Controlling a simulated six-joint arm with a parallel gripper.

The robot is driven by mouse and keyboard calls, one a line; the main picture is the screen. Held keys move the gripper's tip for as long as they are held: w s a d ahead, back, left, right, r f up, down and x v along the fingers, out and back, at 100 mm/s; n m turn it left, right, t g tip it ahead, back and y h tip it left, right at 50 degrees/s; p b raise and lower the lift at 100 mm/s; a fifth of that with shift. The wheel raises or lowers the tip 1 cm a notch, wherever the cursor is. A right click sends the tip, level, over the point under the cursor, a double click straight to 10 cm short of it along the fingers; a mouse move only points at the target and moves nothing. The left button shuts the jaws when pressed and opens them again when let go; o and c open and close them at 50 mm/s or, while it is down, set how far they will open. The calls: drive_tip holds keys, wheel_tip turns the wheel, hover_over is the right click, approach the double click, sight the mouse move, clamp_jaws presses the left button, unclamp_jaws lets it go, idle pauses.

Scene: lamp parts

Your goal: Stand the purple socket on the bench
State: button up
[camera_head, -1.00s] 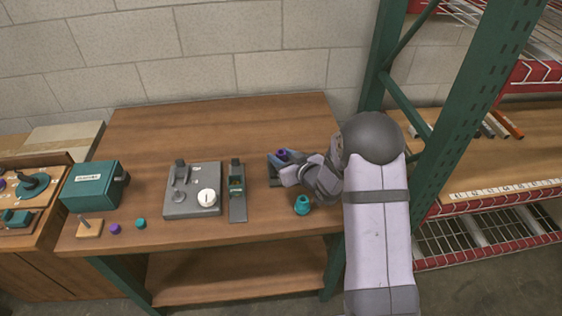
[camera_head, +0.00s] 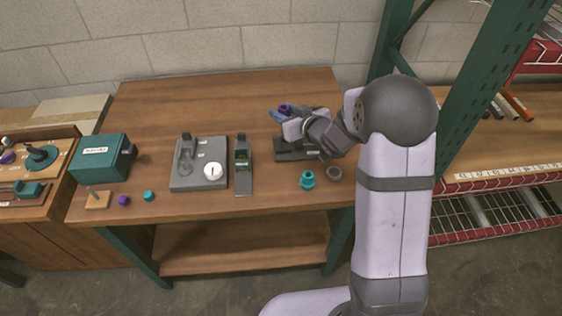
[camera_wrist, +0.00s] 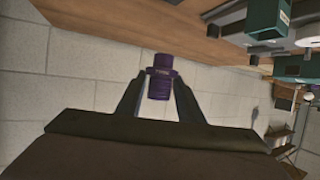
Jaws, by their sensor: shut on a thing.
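The purple socket (camera_wrist: 161,78) is held between the two fingers of my gripper (camera_wrist: 158,98), seen close in the wrist view. In the head view the purple socket (camera_head: 285,108) is a small dark spot at the tip of my gripper (camera_head: 281,114). My gripper is shut on it, above the back right part of the bench (camera_head: 250,90). The socket is clear of the bench top. A dark grey fixture (camera_head: 290,150) stands on the bench just below and in front of my gripper, partly hidden by it.
A teal socket-like part (camera_head: 307,180) and a grey ring (camera_head: 334,173) stand near the front right edge. A grey plate (camera_head: 198,165), a narrow grey tool (camera_head: 243,168) and a teal box (camera_head: 103,158) are further left. The back middle of the bench is bare.

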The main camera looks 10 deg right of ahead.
drive_tip(key=s+a+f+p, duration=0.2)
drive_tip(key=s, duration=0.4)
drive_tip(key=s+a+f+p, duration=0.2)
drive_tip(key=s+f+p, duration=0.1)
drive_tip(key=s, duration=0.4)
drive_tip(key=shift+s+d+r+m+t+h, duration=0.1)
drive_tip(key=shift+d+r+m+t+h, duration=0.1)
drive_tip(key=shift+d+r, duration=0.25)
drive_tip(key=shift+s+d+r+m+t+h, duration=0.1)
drive_tip(key=shift+d+r+h, duration=0.15)
drive_tip(key=shift+r, duration=0.35)
drive_tip(key=shift+w+r+y, duration=0.25)
drive_tip(key=shift+r, duration=0.25)
drive_tip(key=shift+f+p, duration=0.45)
drive_tip(key=shift+f, duration=2.65)
drive_tip(key=shift+f, duration=0.15)
drive_tip(key=shift+f+p, duration=0.3)
drive_tip(key=shift+f, duration=1.45)
